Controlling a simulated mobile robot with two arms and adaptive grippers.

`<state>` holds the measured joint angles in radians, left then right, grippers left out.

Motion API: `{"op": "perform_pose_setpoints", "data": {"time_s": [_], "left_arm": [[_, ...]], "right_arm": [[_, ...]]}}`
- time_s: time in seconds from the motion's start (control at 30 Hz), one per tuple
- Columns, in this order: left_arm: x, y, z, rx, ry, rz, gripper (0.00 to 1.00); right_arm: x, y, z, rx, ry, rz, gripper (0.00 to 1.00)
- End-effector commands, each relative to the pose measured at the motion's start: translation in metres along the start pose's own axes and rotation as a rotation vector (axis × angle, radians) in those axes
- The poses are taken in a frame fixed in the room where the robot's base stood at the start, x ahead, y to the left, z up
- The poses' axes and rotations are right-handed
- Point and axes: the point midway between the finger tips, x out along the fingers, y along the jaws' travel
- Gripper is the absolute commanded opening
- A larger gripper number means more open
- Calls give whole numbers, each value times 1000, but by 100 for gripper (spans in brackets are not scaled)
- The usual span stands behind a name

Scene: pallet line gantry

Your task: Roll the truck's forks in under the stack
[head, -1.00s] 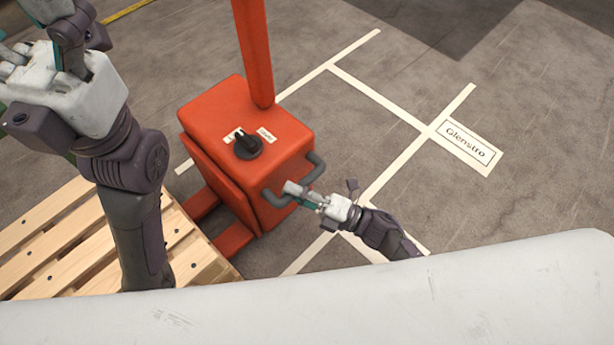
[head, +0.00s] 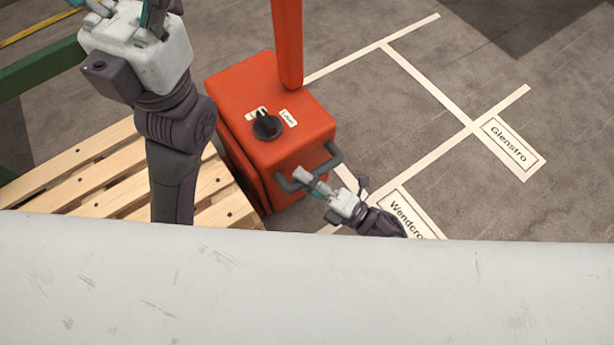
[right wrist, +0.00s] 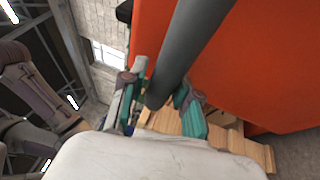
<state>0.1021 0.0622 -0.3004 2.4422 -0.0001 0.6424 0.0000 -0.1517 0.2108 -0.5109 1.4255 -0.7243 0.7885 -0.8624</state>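The orange truck (head: 275,130) has a black knob (head: 267,126) on top, an upright mast and a grey looped handle (head: 329,160). My right gripper (head: 311,183) is shut around the handle; in the right wrist view the fingers (right wrist: 158,108) sit on both sides of the grey bar (right wrist: 192,45). The wooden pallet stack (head: 95,172) lies left of the truck, close against its side. The forks are hidden, and so is the stack's height. My left gripper (head: 122,8) is raised above the stack, holding nothing visible; its fingertips are cut off by the top edge.
White floor lines (head: 432,92) and labels reading Glenstro (head: 511,147) and Wendcro, partly hidden (head: 408,217), lie right of the truck. A green beam (head: 40,70) stands beyond the stack at left. Floor right of the truck is clear. My white body covers the lower picture.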

Motion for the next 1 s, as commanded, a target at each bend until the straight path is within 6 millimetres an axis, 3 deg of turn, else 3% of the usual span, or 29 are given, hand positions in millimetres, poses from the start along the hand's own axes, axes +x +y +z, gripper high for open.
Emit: {"op": "perform_pose_setpoints", "data": {"time_s": [0.1,0.47,1.0], "left_arm": [[0,0,0,0,0,-3,79],[0,-1,1,1,-1,-8,79],[1,-1,0,0,2,-5,79]], "right_arm": [[-1,-1,1,-1,-1,-3,50],[-10,-3,1,0,-1,-8,50],[-108,-2,0,0,0,-7,50]]}}
